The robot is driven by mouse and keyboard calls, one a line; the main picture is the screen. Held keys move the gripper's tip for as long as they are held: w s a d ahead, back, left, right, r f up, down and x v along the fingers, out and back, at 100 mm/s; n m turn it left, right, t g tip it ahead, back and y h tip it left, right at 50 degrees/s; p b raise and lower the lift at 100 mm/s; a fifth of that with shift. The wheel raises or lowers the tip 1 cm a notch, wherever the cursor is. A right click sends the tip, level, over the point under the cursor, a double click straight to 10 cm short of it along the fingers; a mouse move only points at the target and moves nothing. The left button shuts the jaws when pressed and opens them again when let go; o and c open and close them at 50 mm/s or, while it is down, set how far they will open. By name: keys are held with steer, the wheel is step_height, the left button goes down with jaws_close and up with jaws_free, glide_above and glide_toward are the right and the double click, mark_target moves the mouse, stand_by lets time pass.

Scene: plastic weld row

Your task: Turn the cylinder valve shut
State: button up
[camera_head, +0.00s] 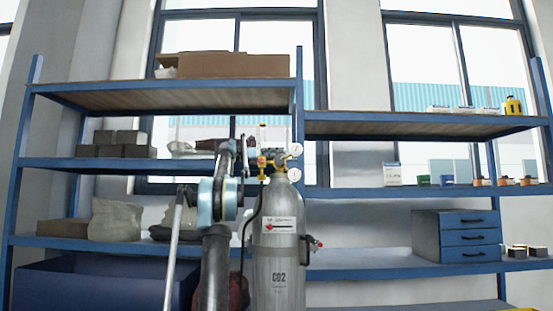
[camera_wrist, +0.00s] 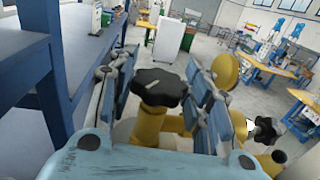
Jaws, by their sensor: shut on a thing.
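The grey CO2 cylinder (camera_head: 278,250) stands upright in the head view, with a brass valve and regulator (camera_head: 268,163) and two round gauges on top. In the wrist view, the black lobed valve handwheel (camera_wrist: 160,86) sits on the brass valve body (camera_wrist: 148,126). My gripper (camera_wrist: 163,72) has its blue padded fingers on either side of the handwheel and is shut on it. In the head view, my gripper is at the cylinder's top from the left, and its finger contact is too small to make out.
A second black knob (camera_wrist: 265,130) and a brass gauge body (camera_wrist: 226,70) lie close to the right finger. Blue shelving (camera_head: 150,165) with boxes and bags stands close by. A drawer cabinet (camera_head: 458,236) is at the right. Open floor shows beyond in the wrist view.

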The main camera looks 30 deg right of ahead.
steer(key=shift+w+m+g+y, duration=0.1)
steer(key=shift+m+g+y, duration=0.5)
steer(key=shift+m+g, duration=0.1)
steer(key=o, duration=1.1)
steer(key=shift+w+f, duration=0.1)
steer(key=shift+c, duration=0.2)
steer(key=shift+n+t+h, duration=0.3)
steer(key=shift+n, duration=0.1)
